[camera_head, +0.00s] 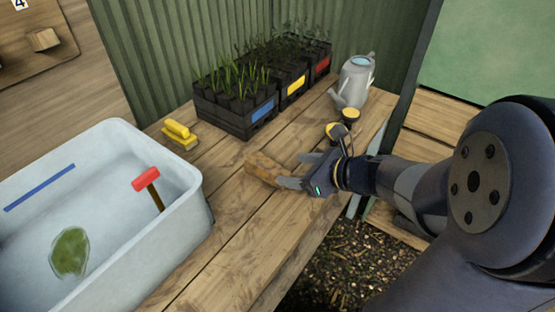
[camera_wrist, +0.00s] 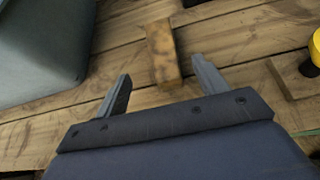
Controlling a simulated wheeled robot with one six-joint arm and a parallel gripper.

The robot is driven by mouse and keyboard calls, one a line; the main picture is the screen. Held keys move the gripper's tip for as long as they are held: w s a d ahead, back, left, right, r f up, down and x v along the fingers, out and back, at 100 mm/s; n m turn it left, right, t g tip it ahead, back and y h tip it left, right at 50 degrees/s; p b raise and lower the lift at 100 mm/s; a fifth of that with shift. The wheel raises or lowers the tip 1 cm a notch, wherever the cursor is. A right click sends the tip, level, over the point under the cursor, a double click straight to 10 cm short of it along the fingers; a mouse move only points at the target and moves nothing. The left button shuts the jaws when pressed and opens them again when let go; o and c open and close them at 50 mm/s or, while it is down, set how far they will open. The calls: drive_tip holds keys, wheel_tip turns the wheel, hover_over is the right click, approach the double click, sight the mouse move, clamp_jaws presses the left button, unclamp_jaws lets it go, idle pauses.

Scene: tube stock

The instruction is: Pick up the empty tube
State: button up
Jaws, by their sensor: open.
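My gripper (camera_head: 292,170) is open and empty, low over the bench. In the wrist view its two fingers (camera_wrist: 161,70) are spread, with a brown wooden block (camera_wrist: 163,52) ahead of the gap between them. The block (camera_head: 264,168) lies just left of the fingers in the head view. Three black crates, with a blue label (camera_head: 262,110), a yellow label (camera_head: 296,86) and a red label (camera_head: 322,65), hold dark tubes with green seedlings at the back of the bench. I cannot make out which tube is empty. No tube shows in the wrist view.
A deep pale tub (camera_head: 190,196) with a red-headed tool (camera_head: 146,179) stands at the left. A yellow-handled brush (camera_head: 180,134) lies beside it. A grey watering can (camera_head: 354,84) and two yellow-topped objects (camera_head: 350,115) stand right of the crates. The bench between brush and block is clear.

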sight(272, 167)
drive_tip(key=x, duration=0.4)
drive_tip(key=shift+w+a+f+b, duration=0.1)
drive_tip(key=shift+a+f+b, duration=0.15)
drive_tip(key=shift+a+b, duration=0.05)
drive_tip(key=shift+w+x, duration=0.2)
drive_tip(key=shift+x, duration=2.55)
drive_tip(key=shift+d, duration=0.15)
drive_tip(key=c, duration=1.1)
